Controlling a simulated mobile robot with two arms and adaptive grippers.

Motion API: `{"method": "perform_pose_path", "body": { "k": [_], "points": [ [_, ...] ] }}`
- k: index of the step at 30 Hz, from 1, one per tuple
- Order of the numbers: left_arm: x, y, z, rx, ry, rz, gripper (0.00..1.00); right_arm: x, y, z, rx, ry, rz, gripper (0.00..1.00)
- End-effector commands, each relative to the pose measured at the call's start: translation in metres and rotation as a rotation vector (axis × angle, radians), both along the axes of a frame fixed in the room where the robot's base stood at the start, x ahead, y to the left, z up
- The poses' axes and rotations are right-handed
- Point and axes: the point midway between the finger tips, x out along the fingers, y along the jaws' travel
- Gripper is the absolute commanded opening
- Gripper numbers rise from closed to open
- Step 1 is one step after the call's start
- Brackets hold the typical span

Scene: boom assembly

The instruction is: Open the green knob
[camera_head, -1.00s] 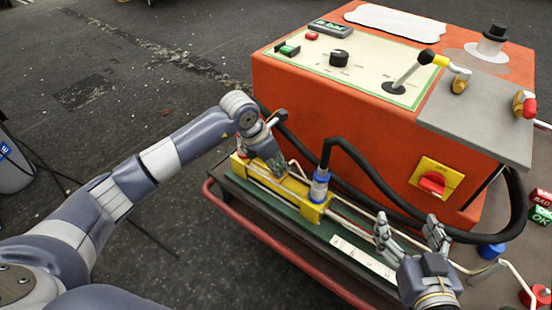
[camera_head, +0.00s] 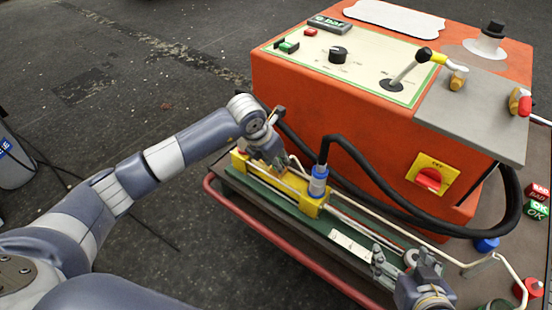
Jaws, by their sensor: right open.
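A small green switch (camera_head: 287,46) sits on the cream panel at the far left of the orange machine. A dark green round thing (camera_head: 497,305) shows partly at the bottom right edge; I cannot tell which is the green knob. My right gripper (camera_head: 402,262) is open and empty, low at the right end of the green rail bed, left of the round green thing and apart from it. My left gripper (camera_head: 272,155) is at the yellow block (camera_head: 245,170) on the rail; its fingers are small and I cannot tell their opening.
The orange machine (camera_head: 320,120) fills the back, with a black knob (camera_head: 338,54), a lever (camera_head: 408,66) and a red switch on a yellow plate (camera_head: 445,163). A blue knob (camera_head: 487,244) and a red knob (camera_head: 528,289) stand at right. A black hose loops nearby.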

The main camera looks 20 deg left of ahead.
Motion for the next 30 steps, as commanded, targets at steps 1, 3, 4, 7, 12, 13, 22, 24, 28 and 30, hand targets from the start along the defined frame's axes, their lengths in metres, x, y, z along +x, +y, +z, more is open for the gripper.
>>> {"method": "perform_pose_path", "body": {
  "k": [1,3,4,7,12,13,22,24,28,30],
  "points": [
    [0.0,0.0,0.0,0.001,0.0,0.0,0.04,0.0,0.0,0.0,0.0,0.0,0.0,0.75],
    [0.0,0.0,0.0,0.001,0.0,0.0,0.41,0.0,0.0,0.0,0.0,0.0,0.0,0.75],
    [0.0,0.0,0.0,0.001,0.0,0.0,0.47,0.0,0.0,0.0,0.0,0.0,0.0,0.75],
    [0.0,0.0,0.0,0.001,-0.001,-0.001,0.47,0.0,0.0,0.0,0.0,-0.001,-0.001,0.75],
    [0.0,0.0,0.0,0.0,0.0,-0.001,0.47,0.0,0.0,0.0,0.0,-0.001,0.0,0.75],
    [0.0,0.0,0.0,0.0,0.0,-0.001,0.47,0.0,0.0,0.0,0.001,-0.002,0.001,0.75],
    [-0.011,0.006,0.034,0.001,-0.006,-0.002,0.47,0.0,0.001,0.0,0.001,-0.002,0.001,0.75],
    [-0.016,0.009,0.049,0.001,-0.006,-0.001,0.47,0.0,0.0,0.0,0.001,-0.002,0.001,0.75],
    [-0.026,0.013,0.074,0.0,-0.005,0.0,0.47,0.0,0.0,0.0,0.001,-0.002,0.001,0.75],
    [-0.031,0.015,0.086,0.001,-0.005,-0.002,0.47,0.0,0.0,0.0,0.001,-0.002,0.001,0.75]
  ]
}}
